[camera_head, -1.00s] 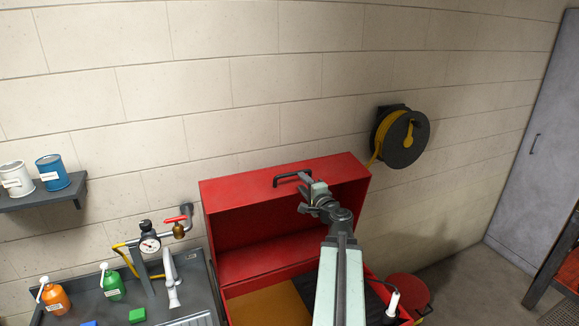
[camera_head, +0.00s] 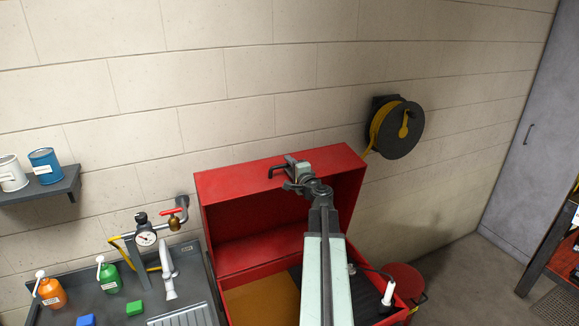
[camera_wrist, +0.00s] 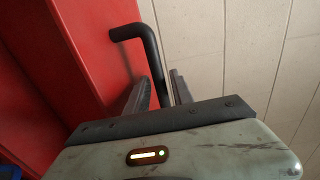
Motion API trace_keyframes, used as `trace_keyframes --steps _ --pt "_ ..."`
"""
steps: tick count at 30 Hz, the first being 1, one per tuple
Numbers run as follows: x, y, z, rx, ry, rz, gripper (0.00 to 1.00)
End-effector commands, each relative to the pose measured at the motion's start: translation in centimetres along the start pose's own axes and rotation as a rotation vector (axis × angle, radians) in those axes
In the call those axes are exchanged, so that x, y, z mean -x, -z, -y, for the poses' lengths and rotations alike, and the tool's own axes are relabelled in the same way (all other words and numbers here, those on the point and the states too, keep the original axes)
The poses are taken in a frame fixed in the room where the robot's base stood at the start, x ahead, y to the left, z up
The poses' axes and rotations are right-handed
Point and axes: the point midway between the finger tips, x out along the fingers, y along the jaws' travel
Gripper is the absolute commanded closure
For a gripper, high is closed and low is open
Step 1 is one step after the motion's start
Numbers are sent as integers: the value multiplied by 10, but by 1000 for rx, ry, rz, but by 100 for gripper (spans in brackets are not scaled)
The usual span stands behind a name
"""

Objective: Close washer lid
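The red washer (camera_head: 255,262) stands against the wall with its lid (camera_head: 232,205) raised upright. A black bar handle (camera_head: 275,169) is on the lid's upper edge; it also shows in the wrist view (camera_wrist: 135,32). My gripper (camera_head: 285,168) is at the handle, by the lid's top edge. In the wrist view my gripper (camera_wrist: 160,82) has its two dark fingers apart, and part of the handle runs down between them. I see a gap beside the handle, so the fingers do not look clamped on it. My arm hides part of the washer's inside.
A sink (camera_head: 190,318) with a tap and gauge (camera_head: 146,238) stands left of the washer. A hose reel (camera_head: 398,128) hangs on the wall to the right. A red round can (camera_head: 404,280) stands right of the washer. Open floor lies beyond it.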

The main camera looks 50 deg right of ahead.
Motion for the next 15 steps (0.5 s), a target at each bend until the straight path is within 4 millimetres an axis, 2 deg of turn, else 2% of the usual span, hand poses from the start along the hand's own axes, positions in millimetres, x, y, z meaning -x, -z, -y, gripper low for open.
trace_keyframes --steps 1,2,3,15 --pt "0 0 0 0 0 0 89" --pt "0 0 0 0 0 0 97" --pt "0 0 0 0 0 0 100" --pt "0 1 0 0 0 0 100"
